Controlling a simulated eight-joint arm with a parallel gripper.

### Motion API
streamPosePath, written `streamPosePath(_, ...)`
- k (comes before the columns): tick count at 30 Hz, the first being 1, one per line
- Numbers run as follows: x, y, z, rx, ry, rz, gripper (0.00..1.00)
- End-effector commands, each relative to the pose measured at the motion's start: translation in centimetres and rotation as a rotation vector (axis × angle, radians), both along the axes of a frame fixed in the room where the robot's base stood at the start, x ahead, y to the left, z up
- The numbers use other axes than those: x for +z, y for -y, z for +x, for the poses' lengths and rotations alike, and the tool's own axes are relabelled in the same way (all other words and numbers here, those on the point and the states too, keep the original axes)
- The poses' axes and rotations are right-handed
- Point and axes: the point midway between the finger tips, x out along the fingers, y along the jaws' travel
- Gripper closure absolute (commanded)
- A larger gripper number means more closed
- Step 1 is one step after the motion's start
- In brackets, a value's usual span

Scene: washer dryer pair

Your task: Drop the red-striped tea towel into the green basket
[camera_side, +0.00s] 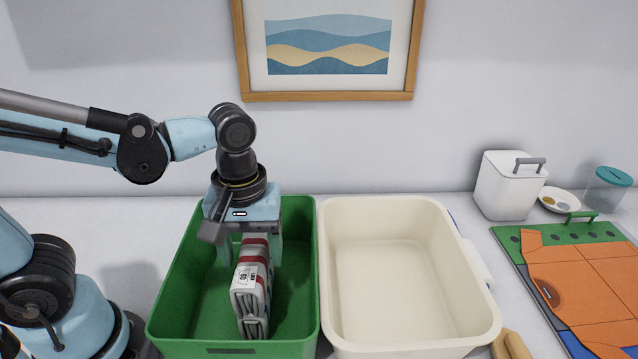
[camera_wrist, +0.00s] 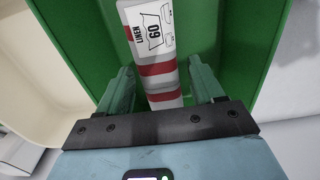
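The red-striped tea towel (camera_side: 251,285) is a folded white bundle with red bands and a printed label. It is inside the green basket (camera_side: 178,307), standing on edge; I cannot tell whether its underside touches the floor. My gripper (camera_side: 248,252) is low inside the basket, pointing down over the towel's far end. In the wrist view, the towel (camera_wrist: 161,70) lies between the two fingers of my gripper (camera_wrist: 159,85), with green gaps on both sides. The fingers are open around it. The green basket (camera_wrist: 235,45) fills the background there.
An empty cream basket (camera_side: 385,270) stands close to the green basket's right. Farther right are a white lidded bin (camera_side: 508,188), a small dish (camera_side: 558,201), a teal-lidded jar (camera_side: 606,190) and an orange garment (camera_side: 585,285) on a board. A framed picture (camera_side: 328,45) hangs behind.

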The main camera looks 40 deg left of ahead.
Motion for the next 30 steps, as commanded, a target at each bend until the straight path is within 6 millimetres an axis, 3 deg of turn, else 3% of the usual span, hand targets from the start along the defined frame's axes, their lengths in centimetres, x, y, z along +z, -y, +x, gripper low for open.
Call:
streamPosePath(3, 0.0, 0.0, 0.0, 0.000, 0.000, 0.000, 0.18)
streamPosePath(16, 0.8, 0.0, 0.0, 0.000, 0.000, 0.000, 0.18)
streamPosePath(30, 7.4, 0.0, 0.0, 0.000, 0.000, 0.000, 0.18)
